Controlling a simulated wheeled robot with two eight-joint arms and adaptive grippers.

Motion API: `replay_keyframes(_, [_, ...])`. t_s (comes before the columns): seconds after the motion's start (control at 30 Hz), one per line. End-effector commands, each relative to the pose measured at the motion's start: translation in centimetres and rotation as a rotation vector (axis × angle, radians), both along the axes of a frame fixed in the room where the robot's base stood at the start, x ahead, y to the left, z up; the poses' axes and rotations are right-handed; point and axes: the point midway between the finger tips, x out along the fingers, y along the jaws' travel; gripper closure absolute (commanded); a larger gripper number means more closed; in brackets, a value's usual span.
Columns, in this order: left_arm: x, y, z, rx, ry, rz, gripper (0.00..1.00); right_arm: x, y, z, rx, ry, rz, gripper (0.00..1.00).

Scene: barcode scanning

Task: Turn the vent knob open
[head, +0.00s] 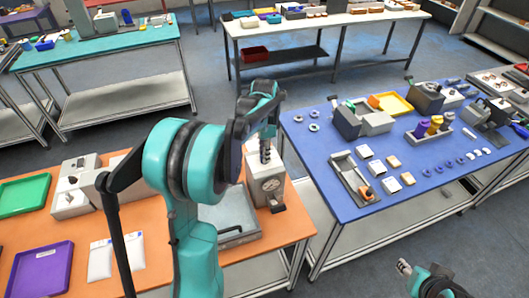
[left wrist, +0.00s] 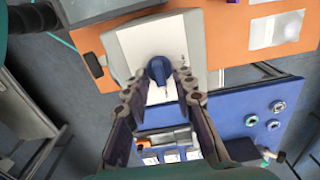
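The vent knob (left wrist: 158,69) is dark blue, on the pale top of a grey-white box (left wrist: 130,45) in the left wrist view. In the head view the box (head: 252,160) stands on the orange table, and the knob is hidden by my left gripper (head: 265,152). That gripper points down at the box top. In the wrist view its two fingers (left wrist: 155,85) are apart, one each side of the knob; I cannot tell whether they touch it. My right gripper (head: 404,267) is at the lower right of the head view, away from the box; its finger gap is unclear.
A blue table (head: 318,165) with many small parts stands to the right. Bare floor lies in front of it.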

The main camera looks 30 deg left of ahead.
Motion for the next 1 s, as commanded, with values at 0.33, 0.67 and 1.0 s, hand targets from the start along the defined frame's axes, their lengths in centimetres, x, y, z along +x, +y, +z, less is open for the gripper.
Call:
replay_keyframes(0.33, [0.0, 0.0, 0.3, -0.001, 0.001, 0.001, 0.69, 0.0, 0.0, 0.0, 0.0, 0.0, 0.0, 0.6])
replay_keyframes(0.67, [-0.1, 0.0, 6.3, -0.001, 0.001, 0.001, 0.69, 0.0, 0.0, 0.0, 0.0, 0.0, 0.0, 0.6])
replay_keyframes(1.0, [0.0, 0.0, 11.5, -0.001, 0.001, 0.001, 0.69, 0.0, 0.0, 0.0, 0.0, 0.0, 0.0, 0.6])
